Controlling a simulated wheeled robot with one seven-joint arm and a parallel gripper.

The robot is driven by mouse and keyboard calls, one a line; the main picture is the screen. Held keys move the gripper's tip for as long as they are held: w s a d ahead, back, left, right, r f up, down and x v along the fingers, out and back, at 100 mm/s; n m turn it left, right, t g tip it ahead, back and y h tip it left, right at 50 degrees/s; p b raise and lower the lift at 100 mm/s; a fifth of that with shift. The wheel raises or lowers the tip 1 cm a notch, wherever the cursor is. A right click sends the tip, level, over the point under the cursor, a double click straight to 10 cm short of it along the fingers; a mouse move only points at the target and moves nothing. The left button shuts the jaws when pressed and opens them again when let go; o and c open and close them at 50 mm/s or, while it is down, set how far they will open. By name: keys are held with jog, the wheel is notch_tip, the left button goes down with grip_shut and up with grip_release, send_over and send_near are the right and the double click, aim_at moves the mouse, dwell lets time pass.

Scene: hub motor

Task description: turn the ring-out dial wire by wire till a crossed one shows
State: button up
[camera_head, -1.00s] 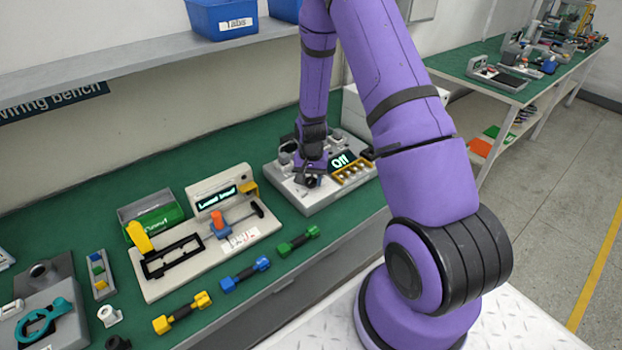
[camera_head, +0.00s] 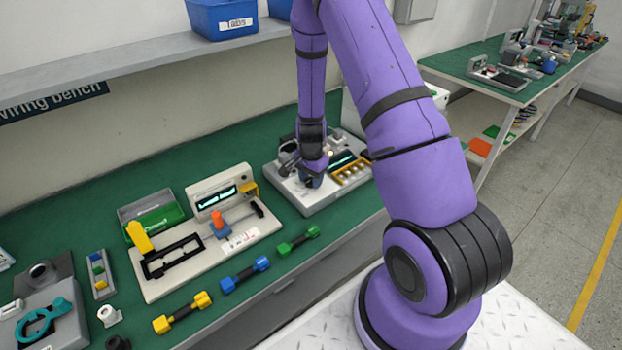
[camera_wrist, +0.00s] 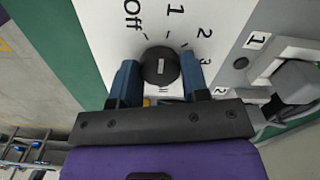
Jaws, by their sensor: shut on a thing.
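The ring-out dial (camera_wrist: 160,64) is a round black knob with a short white mark, on a pale panel printed Off, 1, 2 and 3. My gripper (camera_wrist: 159,76) has its two blue fingers on either side of the dial, shut on it. I cannot tell for sure which label the mark points at. In the head view my gripper (camera_head: 309,181) is down on the pale tester (camera_head: 322,203) and hides the dial. The tester's small dark display (camera_head: 343,160) is lit, but its text is too small to read.
Left of the tester stands a pale fixture (camera_head: 160,287) with its own lit display and an orange-topped part. Green (camera_head: 298,240), blue (camera_head: 245,274) and yellow (camera_head: 182,312) dumbbell-shaped pieces lie along the bench front. A green bin (camera_head: 153,216) stands behind.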

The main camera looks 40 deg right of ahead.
aim_at(311, 180)
jog(key=shift+m, duration=0.9)
jog(key=o, duration=0.9)
notch_tip(311, 180, up, 11)
jog(key=shift+f, duration=0.1)
dwell(1.6)
